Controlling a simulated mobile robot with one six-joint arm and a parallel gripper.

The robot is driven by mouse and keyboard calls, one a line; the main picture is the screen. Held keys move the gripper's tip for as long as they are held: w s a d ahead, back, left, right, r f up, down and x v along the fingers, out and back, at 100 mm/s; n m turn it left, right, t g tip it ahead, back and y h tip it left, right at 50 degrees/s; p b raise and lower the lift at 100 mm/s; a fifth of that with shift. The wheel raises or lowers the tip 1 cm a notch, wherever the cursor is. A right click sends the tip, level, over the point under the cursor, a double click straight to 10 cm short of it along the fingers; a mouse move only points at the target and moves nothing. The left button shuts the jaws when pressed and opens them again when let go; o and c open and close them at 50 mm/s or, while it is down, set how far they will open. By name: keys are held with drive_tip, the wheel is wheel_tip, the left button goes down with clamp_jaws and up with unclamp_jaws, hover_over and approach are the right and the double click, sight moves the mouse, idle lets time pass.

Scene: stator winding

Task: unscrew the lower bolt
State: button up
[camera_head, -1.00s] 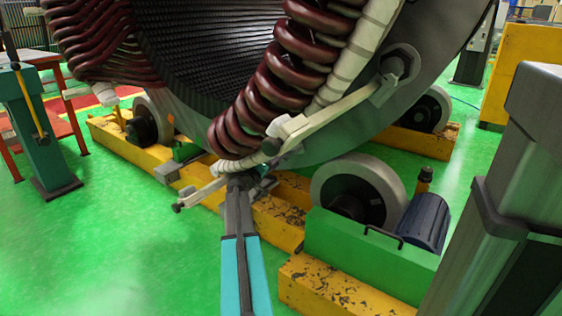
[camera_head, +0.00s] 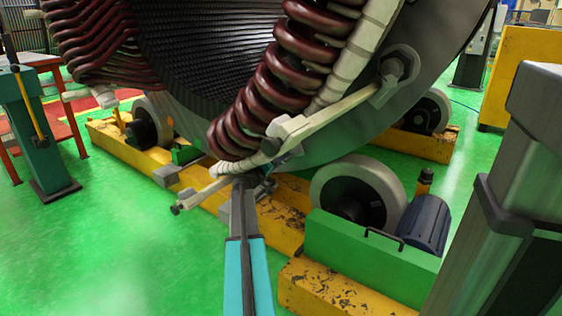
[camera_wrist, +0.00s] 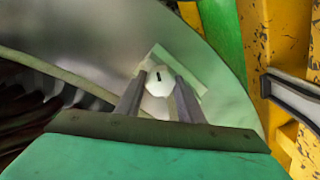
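In the wrist view a pale hexagonal bolt head (camera_wrist: 158,84) with a dark slot sits on a light plate (camera_wrist: 188,72). The two fingers of my gripper (camera_wrist: 160,95) stand apart, one on each side of the bolt head near their tips. I cannot tell whether they press on it or leave a small gap. In the head view my gripper (camera_head: 243,182) is at the lower end of the large ring, under the coils, where the lower clamp is. The lower bolt is hidden there by my arm and the clamp parts.
A pale bar (camera_head: 335,113) runs up to a large upper nut (camera_head: 393,66) on the ring. Dark red coils (camera_head: 270,90) hang just above my gripper. A roller (camera_head: 360,190), a green block (camera_head: 365,250) and a yellow beam (camera_head: 340,290) stand at right.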

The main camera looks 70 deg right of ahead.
drive_tip(key=shift+n, duration=0.5)
drive_tip(key=shift+n+p, duration=2.2)
drive_tip(key=shift+n, duration=1.4)
drive_tip(key=shift+f, duration=0.1)
drive_tip(key=o, duration=1.1)
drive_tip(key=shift+c, duration=0.2)
drive_tip(key=shift+a, duration=0.15)
drive_tip(key=p+v, duration=0.3)
drive_tip(key=v, duration=1)
drive_tip(key=shift+a, duration=0.25)
